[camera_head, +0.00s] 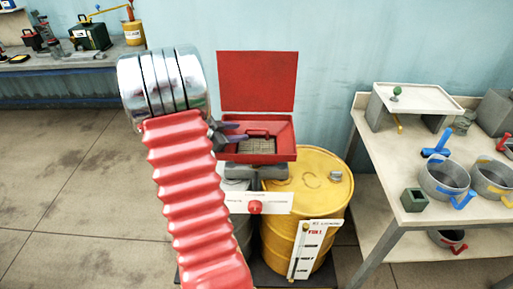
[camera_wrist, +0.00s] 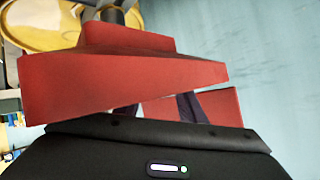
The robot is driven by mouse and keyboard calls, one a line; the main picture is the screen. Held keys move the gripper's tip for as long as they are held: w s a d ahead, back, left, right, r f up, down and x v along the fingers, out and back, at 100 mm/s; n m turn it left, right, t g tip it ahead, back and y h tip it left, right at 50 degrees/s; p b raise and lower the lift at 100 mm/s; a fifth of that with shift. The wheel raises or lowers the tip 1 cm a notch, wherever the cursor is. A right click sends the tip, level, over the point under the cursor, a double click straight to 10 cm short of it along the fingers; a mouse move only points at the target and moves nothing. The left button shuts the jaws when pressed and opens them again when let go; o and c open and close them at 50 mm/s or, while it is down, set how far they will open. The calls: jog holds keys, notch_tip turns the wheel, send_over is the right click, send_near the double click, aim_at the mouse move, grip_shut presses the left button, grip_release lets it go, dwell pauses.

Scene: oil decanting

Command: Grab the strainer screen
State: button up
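The strainer screen (camera_head: 262,146) is a mesh panel with a red handle, lying in the open red box (camera_head: 284,155). The box's red lid (camera_head: 258,82) stands raised behind it. My gripper (camera_head: 243,132) reaches in from the left, at the box's left side, close to the handle. Its two dark fingers look apart, with nothing seen between them. In the wrist view the red box (camera_wrist: 120,82) fills the middle, and the fingers (camera_wrist: 158,109) show spread and partly hidden by red surfaces. The screen cannot be made out there.
A yellow drum (camera_head: 305,200) stands below the box, with a grey drum beside it. A table (camera_head: 385,175) at the right holds pots (camera_head: 442,181) and a white stand (camera_head: 414,97). A bench (camera_head: 70,60) is at the back left. The floor at left is clear.

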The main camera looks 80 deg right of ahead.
jog(key=shift+x, duration=1.3)
jog(key=shift+c, duration=0.5)
grip_shut()
